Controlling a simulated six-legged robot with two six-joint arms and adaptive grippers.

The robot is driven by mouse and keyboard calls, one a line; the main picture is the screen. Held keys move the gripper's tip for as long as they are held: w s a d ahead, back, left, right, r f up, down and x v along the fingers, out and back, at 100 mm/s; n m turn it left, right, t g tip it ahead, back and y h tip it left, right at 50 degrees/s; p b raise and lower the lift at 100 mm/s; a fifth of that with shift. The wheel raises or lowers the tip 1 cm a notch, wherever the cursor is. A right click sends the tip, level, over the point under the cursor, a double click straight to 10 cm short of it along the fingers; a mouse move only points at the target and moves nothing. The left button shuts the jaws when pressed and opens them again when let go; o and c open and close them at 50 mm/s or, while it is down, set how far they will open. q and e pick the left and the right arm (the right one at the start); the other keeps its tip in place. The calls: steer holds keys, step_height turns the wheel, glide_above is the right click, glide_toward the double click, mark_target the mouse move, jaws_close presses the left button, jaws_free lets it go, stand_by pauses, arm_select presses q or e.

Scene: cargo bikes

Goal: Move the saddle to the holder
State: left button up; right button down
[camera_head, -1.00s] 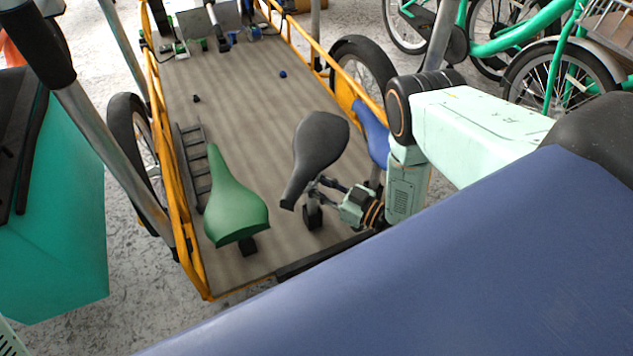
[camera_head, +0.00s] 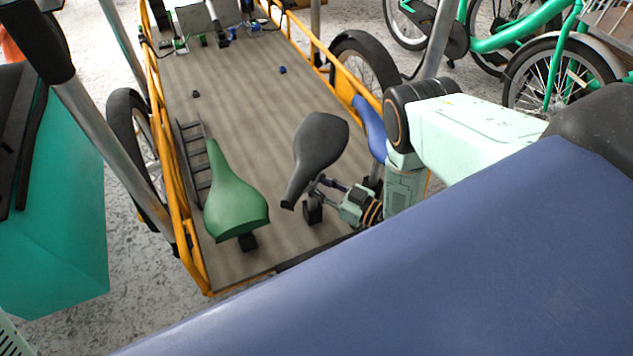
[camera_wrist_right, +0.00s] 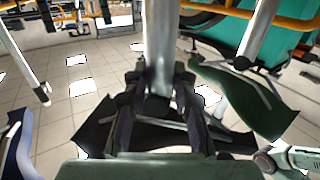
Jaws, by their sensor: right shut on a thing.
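The black saddle (camera_head: 322,140) stands tilted over the front of the cargo bed, with a black block (camera_head: 313,213) beneath it. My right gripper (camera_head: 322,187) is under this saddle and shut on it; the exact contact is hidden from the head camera. In the right wrist view the black saddle (camera_wrist_right: 97,137) spreads behind the fingers (camera_wrist_right: 158,98), and a grey metal tube (camera_wrist_right: 160,45) shows between them. A green saddle (camera_head: 235,195) stands to its left, and a blue saddle (camera_head: 370,128) to its right. I cannot tell which part is the holder. My left gripper is out of view.
The wooden cargo bed (camera_head: 235,95) has an orange rail (camera_head: 172,170) along its sides. A black ladder-like rack (camera_head: 193,160) lies at its left edge. Small parts stand at the far end. The middle is mostly clear. A teal box (camera_head: 65,215) is at left, bicycles behind right.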

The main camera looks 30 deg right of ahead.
steer(key=c, duration=1)
jaws_free()
steer(key=shift+s, duration=0.1)
steer(key=v, duration=1.1)
steer(key=shift+s+d+r, duration=0.1)
steer(key=shift+s+d, duration=0.1)
steer(key=shift+s, duration=0.15)
